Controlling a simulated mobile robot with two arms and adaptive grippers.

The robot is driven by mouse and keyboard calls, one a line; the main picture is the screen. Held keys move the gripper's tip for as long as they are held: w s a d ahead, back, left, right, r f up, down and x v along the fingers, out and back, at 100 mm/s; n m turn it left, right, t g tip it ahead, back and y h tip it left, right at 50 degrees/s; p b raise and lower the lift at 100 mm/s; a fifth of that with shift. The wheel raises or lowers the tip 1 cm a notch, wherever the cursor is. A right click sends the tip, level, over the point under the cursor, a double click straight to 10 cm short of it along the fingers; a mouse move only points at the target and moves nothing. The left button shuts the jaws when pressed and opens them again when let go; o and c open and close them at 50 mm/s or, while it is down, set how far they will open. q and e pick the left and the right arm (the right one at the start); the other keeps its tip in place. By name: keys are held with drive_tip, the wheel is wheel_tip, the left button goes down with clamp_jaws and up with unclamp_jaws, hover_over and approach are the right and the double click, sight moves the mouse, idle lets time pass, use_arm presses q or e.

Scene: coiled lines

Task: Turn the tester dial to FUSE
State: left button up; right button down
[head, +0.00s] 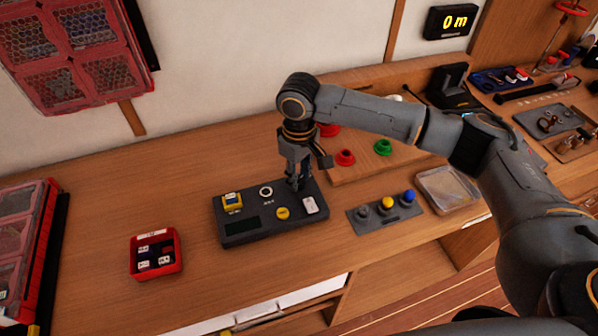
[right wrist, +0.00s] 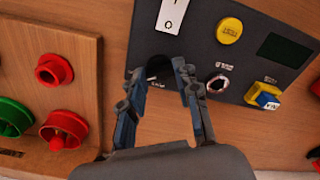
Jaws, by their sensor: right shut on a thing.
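The tester (head: 240,234) is a dark box on the bench with a dark display, a yellow button (head: 282,213), a white rocker switch (head: 310,205), a white-ringed round socket (head: 266,191) and a yellow-and-blue piece (head: 232,201) at its left. My right gripper (head: 296,187) reaches down to its back right corner. In the right wrist view my right gripper (right wrist: 158,73) has its fingers on either side of the dark round dial (right wrist: 157,65) and is shut on it. The fingers hide much of the dial; its pointer and most of its lettering cannot be read. My left gripper is out of view.
A red tray (head: 137,262) with small pieces lies left of the tester. A grey plate (head: 372,220) with several coloured knobs and a clear tray (head: 447,190) lie to the right. Red and green round parts (head: 383,147) sit on a wooden board behind. A wall display (head: 452,21) reads "0 m".

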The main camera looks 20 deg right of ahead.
sight(299, 179)
drive_tip(key=n+p, duration=0.5)
drive_tip(key=p, duration=0.1)
drive_tip(key=shift+r, duration=0.2)
drive_tip(key=n+p, duration=0.2)
drive_tip(key=n, duration=0.1)
drive_tip(key=shift+f+n, duration=0.1)
drive_tip(key=shift+n, duration=0.3)
drive_tip(key=shift+f+n+p, duration=0.1)
drive_tip(key=shift+n+p, duration=0.7)
drive_tip(key=shift+n, duration=0.6)
drive_tip(key=c, duration=1)
unclamp_jaws()
drive_tip(key=shift+o, duration=0.2)
wheel_tip(299, 179, up, 12)
